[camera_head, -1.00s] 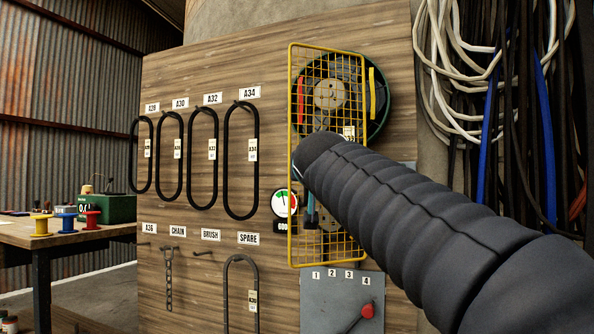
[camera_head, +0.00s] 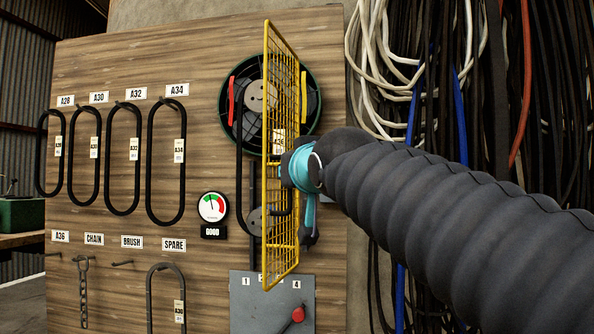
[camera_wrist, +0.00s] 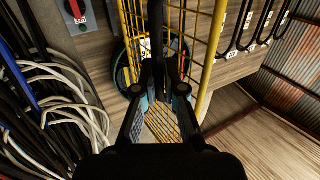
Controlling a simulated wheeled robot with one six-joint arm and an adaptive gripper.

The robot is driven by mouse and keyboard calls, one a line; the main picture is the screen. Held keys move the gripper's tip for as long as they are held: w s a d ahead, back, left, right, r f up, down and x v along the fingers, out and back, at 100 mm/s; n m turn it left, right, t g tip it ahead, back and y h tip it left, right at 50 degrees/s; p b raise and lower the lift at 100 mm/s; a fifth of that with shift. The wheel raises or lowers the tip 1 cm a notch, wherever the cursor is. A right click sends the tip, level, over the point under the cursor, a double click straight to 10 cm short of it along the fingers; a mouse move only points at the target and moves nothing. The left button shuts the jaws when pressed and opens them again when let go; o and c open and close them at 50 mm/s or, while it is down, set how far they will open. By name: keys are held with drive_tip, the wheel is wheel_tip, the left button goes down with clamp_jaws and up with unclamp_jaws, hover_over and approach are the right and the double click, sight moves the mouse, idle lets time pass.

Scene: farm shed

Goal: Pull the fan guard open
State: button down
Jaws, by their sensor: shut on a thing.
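The yellow mesh fan guard (camera_head: 268,200) stands swung out from the wooden board, seen nearly edge-on in the head view. Behind it are the round fan (camera_head: 243,95) with its dark green rim and a belt running down to a lower pulley. My gripper (camera_head: 292,168) is at the guard's right side, at mid height, partly hidden by my dark arm. In the wrist view the guard (camera_wrist: 206,62) runs up past my gripper (camera_wrist: 164,88). The fingers are closed around a dark upright bar there; the exact contact is hard to see.
Several black belts (camera_head: 166,160) hang on the board at left. A gauge (camera_head: 211,207) sits left of the guard. A grey box (camera_head: 262,300) with a red-knobbed lever (camera_head: 297,314) is below it. Cables and hoses (camera_head: 470,80) hang at right, close behind my arm.

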drive_tip(key=shift+d, duration=0.2)
idle(0.3)
drive_tip(key=c, duration=1.3)
unclamp_jaws()
drive_tip(key=shift+f, duration=0.1)
drive_tip(key=shift+o, duration=0.2)
drive_tip(key=v, duration=1.2)
drive_tip(key=shift+c, duration=0.2)
